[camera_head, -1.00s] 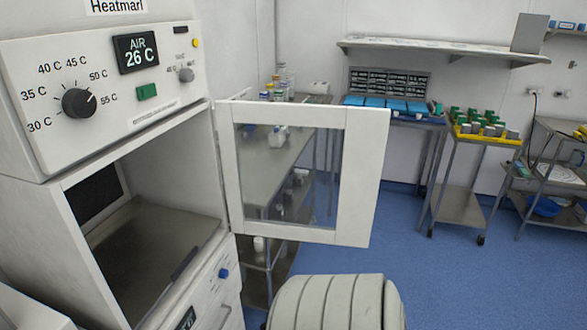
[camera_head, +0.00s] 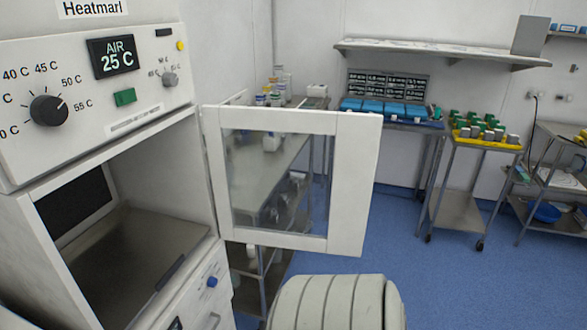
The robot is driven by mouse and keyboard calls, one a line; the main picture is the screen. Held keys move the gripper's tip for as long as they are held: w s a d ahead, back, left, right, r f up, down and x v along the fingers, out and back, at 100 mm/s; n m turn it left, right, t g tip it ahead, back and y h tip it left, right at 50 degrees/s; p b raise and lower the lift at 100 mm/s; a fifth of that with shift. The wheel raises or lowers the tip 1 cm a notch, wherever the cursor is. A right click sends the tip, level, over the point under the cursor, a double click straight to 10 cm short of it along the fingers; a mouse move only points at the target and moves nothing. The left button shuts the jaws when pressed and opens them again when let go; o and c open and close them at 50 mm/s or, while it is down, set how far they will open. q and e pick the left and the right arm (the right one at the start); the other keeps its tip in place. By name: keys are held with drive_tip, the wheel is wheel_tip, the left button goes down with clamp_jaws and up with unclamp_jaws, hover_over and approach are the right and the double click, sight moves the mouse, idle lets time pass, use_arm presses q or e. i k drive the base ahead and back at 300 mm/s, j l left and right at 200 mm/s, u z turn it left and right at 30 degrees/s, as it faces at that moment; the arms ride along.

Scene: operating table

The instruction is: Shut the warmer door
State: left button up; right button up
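The warmer (camera_head: 160,140) stands at the left, with a control panel, a knob and a display reading 25 C. Its chamber (camera_head: 125,250) is open and looks empty. The warmer door (camera_head: 350,185), a white frame with a clear window, is hinged at the chamber's right side and stands wide open, swung out to the right. No gripper shows in the view, and nothing visible touches the door. A ribbed pale part at the bottom middle, likely part of my own arm, is below the door.
Behind the door is a metal table (camera_head: 262,180) with bottles. A blue-topped bench (camera_head: 395,112), a cart with a yellow tray (camera_head: 486,140) and another cart (camera_head: 558,175) stand at the back right. The blue floor (camera_head: 450,285) at right is clear.

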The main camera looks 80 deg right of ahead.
sight(358, 136)
drive_tip(key=k+l, duration=0.2)
drive_tip(key=l, duration=0.25)
drive_tip(key=k+l+u, duration=0.1)
drive_tip(key=l, duration=0.35)
drive_tip(key=k+l, duration=0.35)
drive_tip(key=k+l+u, duration=0.1)
drive_tip(key=l, duration=0.4)
drive_tip(key=k+l, duration=0.35)
